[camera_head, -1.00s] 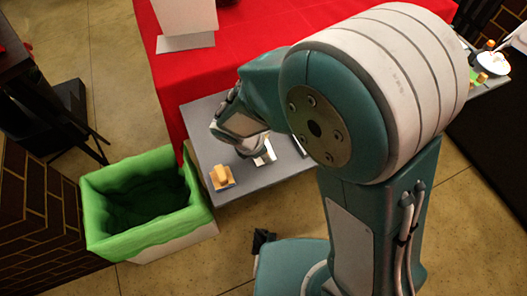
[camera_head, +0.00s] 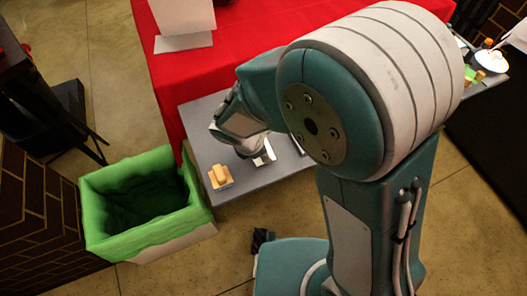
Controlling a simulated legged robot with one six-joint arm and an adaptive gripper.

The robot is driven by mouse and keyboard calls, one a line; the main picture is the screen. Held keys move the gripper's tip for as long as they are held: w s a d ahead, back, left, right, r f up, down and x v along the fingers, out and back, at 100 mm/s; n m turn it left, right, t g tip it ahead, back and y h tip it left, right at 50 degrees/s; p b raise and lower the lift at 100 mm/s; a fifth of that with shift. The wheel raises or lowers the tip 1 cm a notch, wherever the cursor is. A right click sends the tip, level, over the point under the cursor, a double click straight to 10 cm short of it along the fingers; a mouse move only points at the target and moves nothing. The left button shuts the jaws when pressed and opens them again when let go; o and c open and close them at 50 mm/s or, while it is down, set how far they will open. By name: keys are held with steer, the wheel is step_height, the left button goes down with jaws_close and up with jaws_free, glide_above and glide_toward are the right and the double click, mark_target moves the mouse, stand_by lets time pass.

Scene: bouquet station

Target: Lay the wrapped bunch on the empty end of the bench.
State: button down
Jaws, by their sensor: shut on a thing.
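The grey bench (camera_head: 250,186) runs beside the red-covered table, partly hidden behind my arm. My gripper (camera_head: 252,147) points down over its left part, seen from above and small. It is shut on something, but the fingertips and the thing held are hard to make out. A small white piece (camera_head: 264,153) shows right by the gripper; I cannot tell whether it is held or lies on the bench. No wrapped bunch can be clearly made out. A small orange-yellow block (camera_head: 220,177) on a base sits at the bench's near left corner.
A bin with a green liner (camera_head: 140,200) stands left of the bench. The red table (camera_head: 240,50) carries a white stand (camera_head: 183,20). Small items, including a white dish (camera_head: 490,62), lie at the bench's far right. A dark stand (camera_head: 50,110) is at left.

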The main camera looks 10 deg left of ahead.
steer(key=shift+c, duration=1.9)
jaws_free()
steer(key=o, duration=0.4)
steer(key=shift+r, duration=3.5)
